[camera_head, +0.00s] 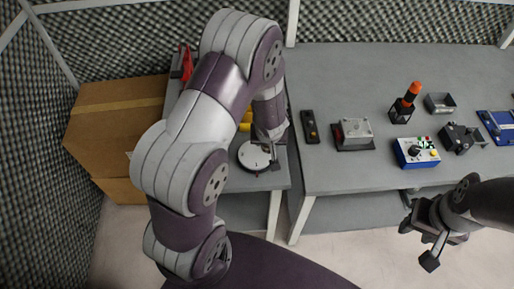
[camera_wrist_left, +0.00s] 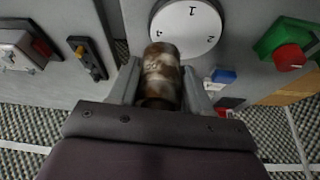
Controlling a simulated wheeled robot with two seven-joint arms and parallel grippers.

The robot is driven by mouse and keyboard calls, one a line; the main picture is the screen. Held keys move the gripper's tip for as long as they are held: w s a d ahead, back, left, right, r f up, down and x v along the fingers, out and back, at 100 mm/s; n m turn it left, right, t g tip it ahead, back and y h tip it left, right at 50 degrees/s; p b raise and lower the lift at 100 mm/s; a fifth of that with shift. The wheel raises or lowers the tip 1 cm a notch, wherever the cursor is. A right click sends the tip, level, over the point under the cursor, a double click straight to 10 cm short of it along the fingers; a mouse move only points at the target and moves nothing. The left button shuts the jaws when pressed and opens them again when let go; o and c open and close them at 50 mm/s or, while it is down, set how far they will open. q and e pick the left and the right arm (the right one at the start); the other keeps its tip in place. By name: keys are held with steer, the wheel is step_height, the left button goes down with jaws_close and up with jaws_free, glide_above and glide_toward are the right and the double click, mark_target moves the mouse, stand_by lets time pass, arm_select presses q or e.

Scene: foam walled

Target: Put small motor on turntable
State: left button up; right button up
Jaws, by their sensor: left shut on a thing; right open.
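My right gripper (camera_head: 418,245) is open and empty in front of the bench.
The long bench (camera_head: 350,80) holds a black switch strip (camera_head: 310,126), a grey box (camera_head: 354,131), an orange-topped device (camera_head: 405,102) and a blue control box (camera_head: 416,152). A green box with a red knob (camera_wrist_left: 287,45) sits beside the turntable. Cardboard boxes (camera_head: 110,125) stand left.

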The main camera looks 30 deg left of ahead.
arm_select(q)
steer(key=b, duration=0.1)
glide_above(256, 150)
steer(key=s, duration=0.1)
steer(key=f, duration=0.3)
steer(key=shift+s+d+f, duration=0.1)
steer(key=shift+d+f, duration=0.1)
steer(key=shift+d, duration=0.05)
step_height(256, 150, down, 3)
steer(key=shift+b, duration=0.95)
steer(key=shift+s+f, duration=0.1)
steer(key=shift+f, duration=0.15)
arm_select(e)
steer(key=f, duration=0.4)
steer(key=shift+w+f, duration=0.1)
steer(key=shift+w, duration=0.2)
arm_select(q)
steer(key=shift+f, duration=0.2)
steer(key=o, duration=1.3)
steer(key=shift+r, duration=0.1)
arm_select(e)
steer(key=shift+f, duration=0.1)
